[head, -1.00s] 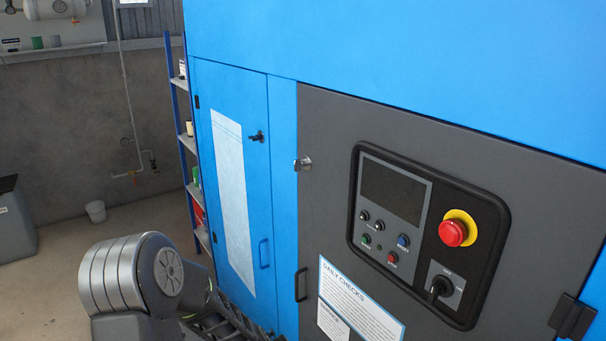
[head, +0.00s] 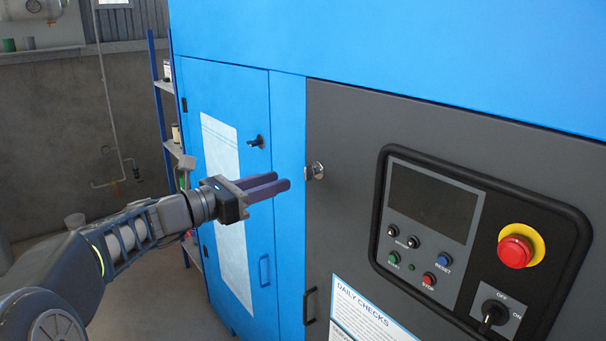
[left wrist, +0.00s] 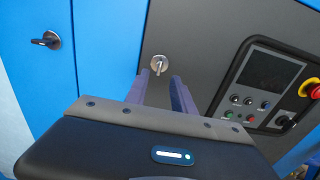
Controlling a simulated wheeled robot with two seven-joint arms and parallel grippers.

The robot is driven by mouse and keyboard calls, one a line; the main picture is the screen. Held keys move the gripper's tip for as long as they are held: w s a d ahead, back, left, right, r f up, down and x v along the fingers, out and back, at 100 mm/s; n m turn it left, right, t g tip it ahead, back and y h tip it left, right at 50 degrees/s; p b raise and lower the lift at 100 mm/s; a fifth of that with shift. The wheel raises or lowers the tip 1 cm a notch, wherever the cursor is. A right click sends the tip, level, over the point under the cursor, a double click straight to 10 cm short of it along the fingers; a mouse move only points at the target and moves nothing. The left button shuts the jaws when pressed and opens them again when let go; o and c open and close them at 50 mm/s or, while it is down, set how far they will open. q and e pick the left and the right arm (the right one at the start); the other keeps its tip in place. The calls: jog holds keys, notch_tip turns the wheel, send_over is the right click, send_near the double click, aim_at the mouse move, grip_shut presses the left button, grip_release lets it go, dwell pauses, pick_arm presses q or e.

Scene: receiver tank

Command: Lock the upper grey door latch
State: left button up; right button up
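The upper grey door latch (head: 315,170) is a small silver latch at the upper left edge of the dark grey door (head: 345,130). In the left wrist view the latch (left wrist: 158,64) has a round base and a short handle hanging roughly downward. My left gripper (head: 281,181) points right toward the latch, with its two dark fingers apart and nothing between them. In the left wrist view the latch appears just beyond and between the fingertips (left wrist: 159,80), and it seems untouched. My right gripper is not in view.
A control panel (head: 435,197) with a red emergency stop (head: 515,251) is right of the latch. The blue door (head: 255,95) on the left has a black latch (head: 256,142) and a handle (head: 264,270). Shelves (head: 170,115) stand behind my arm.

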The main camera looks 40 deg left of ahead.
aim_at(305, 173)
pick_arm(q)
jog(key=shift+p+x, duration=0.75)
jog(key=shift+x, duration=3.15)
jog(key=shift+c, duration=0.5)
grip_shut()
